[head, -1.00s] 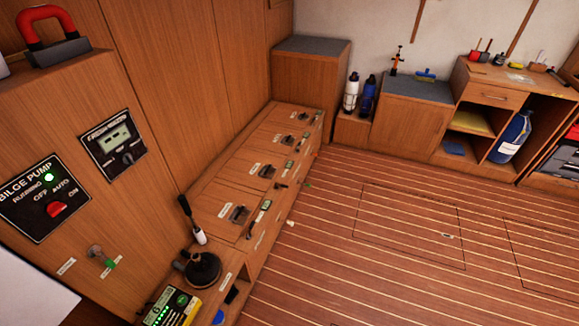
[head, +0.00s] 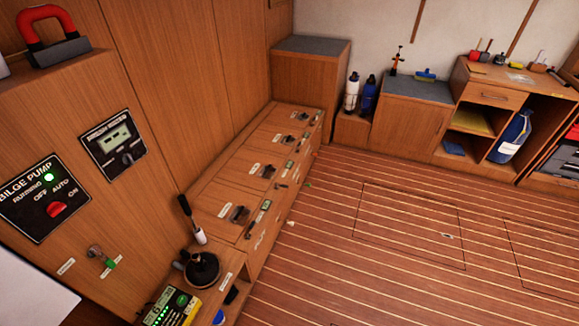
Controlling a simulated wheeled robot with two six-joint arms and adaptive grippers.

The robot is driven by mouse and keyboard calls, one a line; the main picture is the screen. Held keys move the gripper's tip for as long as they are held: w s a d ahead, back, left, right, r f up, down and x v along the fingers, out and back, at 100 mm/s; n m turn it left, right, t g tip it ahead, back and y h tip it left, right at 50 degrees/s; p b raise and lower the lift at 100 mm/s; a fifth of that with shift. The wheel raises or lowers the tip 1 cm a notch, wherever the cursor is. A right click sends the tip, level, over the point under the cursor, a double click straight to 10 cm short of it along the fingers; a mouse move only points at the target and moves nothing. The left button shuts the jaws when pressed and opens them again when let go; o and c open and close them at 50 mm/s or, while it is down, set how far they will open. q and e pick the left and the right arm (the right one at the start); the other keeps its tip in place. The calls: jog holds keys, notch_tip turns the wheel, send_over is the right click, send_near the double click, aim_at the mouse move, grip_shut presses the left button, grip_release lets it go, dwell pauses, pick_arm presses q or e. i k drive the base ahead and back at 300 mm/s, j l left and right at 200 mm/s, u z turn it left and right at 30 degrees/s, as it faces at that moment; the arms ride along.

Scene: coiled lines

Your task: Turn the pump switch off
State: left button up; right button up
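The bilge pump panel (head: 36,212) is a black plate on the wooden wall at the left of the head view. Its labels read RUNNING, OFF, AUTO and ON. The red pump switch (head: 56,209) is a knob below these labels; its exact pointing direction is too small to tell. The green running light (head: 48,177) is lit. Neither of my grippers is in view.
A black gauge panel (head: 113,144) sits right of the pump panel, with a key and green tag (head: 108,262) below. A bench (head: 225,200) with latched lids runs along the wall. The striped wooden floor (head: 390,240) is mostly clear.

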aim_at(53, 208)
jog(key=u, duration=1.7)
